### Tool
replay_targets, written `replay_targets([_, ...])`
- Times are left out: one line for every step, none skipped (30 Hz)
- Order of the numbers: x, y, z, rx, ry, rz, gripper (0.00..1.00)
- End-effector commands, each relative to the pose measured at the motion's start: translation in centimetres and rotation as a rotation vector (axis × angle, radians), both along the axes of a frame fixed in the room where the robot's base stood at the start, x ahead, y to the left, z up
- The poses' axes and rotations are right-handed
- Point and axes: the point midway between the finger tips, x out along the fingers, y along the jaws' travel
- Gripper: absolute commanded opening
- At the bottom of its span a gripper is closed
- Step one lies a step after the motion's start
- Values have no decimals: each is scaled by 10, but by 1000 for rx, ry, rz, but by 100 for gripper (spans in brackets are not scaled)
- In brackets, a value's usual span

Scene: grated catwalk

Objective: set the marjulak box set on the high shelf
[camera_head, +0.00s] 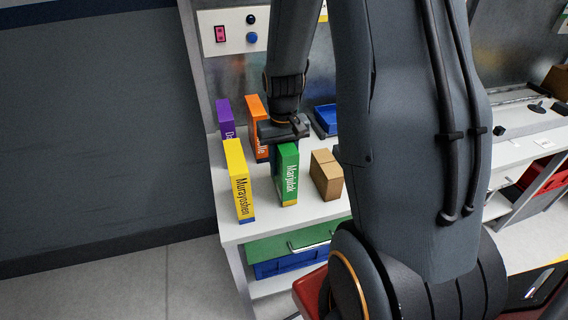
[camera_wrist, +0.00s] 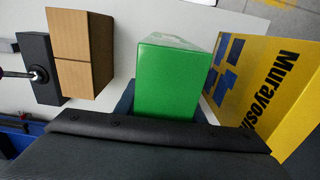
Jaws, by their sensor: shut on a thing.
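The marjulak box set is a green box (camera_head: 288,176) with white "Marjulak" lettering and a yellow base. It stands upright near the front of the white bench top. My gripper (camera_head: 285,141) comes down from above and is shut on the upper part of this box. In the wrist view the green box (camera_wrist: 167,84) sits between the jaws of my gripper (camera_wrist: 165,112); the fingertips are mostly hidden. I cannot tell whether the box's base touches the bench. I cannot make out a high shelf in either view.
A yellow "Murayoshen" box (camera_head: 239,182) stands close left; it also shows in the wrist view (camera_wrist: 264,88). An orange box (camera_head: 256,128) and a purple box (camera_head: 226,119) stand behind. A brown carton (camera_head: 326,174) is close right. A blue bin (camera_head: 325,119) lies farther back.

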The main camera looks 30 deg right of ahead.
Motion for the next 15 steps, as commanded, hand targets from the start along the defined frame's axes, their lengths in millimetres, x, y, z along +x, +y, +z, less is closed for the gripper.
replay_targets([0,0,-2,0,0,0,1])
replay_targets([0,0,-3,0,-1,1,1])
replay_targets([0,0,-4,0,-1,1,1])
replay_targets([1,0,-4,0,-2,1,1])
replay_targets([1,0,-4,0,-2,1,1])
replay_targets([1,0,-4,0,-2,1,1])
replay_targets([1,0,-4,0,-2,1,1])
replay_targets([1,0,-4,0,-2,1,1])
replay_targets([1,0,-4,0,-2,1,1])
replay_targets([1,0,-4,0,-2,1,1])
replay_targets([1,0,-4,0,-2,1,1])
replay_targets([1,0,-6,0,-1,1,1])
replay_targets([1,0,-7,0,-1,1,1])
replay_targets([0,1,-7,0,-1,1,37])
replay_targets([0,1,-7,0,-1,1,44])
